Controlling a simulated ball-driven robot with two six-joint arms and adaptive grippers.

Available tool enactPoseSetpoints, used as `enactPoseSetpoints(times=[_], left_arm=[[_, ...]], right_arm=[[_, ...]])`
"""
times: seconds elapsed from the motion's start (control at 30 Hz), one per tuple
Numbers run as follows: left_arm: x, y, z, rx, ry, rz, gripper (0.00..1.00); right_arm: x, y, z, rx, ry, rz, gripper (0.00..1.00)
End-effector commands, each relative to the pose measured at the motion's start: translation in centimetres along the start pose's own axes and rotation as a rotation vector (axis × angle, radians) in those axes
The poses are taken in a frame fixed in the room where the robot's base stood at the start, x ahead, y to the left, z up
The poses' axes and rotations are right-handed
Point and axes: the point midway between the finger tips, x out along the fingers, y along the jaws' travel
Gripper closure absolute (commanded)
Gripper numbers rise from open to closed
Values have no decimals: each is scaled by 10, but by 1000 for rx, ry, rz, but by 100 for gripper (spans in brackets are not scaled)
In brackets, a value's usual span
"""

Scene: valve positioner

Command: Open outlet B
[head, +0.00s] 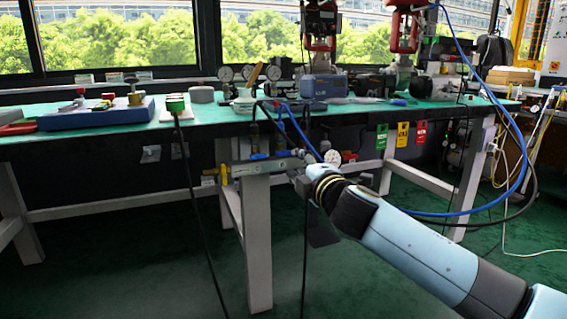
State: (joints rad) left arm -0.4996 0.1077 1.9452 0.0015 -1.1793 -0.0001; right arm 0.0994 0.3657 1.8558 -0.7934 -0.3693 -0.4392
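A grey metal manifold bar (268,167) is fixed below the front edge of the bench. It carries a yellow fitting (224,174) at its left end and a small blue handle (259,156) on top. I cannot read any outlet letters, so I cannot tell which outlet is B. My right arm comes in from the lower right, and my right gripper (301,172) is at the right end of the bar. It is small and partly hidden by its own wrist; I cannot tell whether its fingers are open, or whether they touch anything. My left gripper is out of view.
The green bench top (225,116) holds a blue tray (97,115), a blue box (323,87) and red valve assemblies (320,30). A round gauge (333,157) sits just beyond my wrist. A blue hose (487,205) loops behind my arm. A white leg (257,245) stands below the bar.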

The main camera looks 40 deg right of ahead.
Motion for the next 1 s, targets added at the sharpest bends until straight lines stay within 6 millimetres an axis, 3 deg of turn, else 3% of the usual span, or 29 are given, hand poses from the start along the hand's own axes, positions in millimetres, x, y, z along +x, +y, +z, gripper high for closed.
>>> enactPoseSetpoints(times=[0.1, 0.3, 0.5, 0.73, 1.0], left_arm=[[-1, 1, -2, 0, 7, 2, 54], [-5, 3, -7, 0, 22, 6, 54], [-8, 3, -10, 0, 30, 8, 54], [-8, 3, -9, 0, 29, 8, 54], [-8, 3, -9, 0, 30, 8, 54]], right_arm=[[26, -1, 0, 2, -2, 0, 67], [57, -2, 0, 3, -1, -2, 67], [69, -2, 0, 2, -1, -3, 67], [70, -2, 0, 3, 0, -3, 67], [70, -2, 0, 3, 0, -3, 100]])
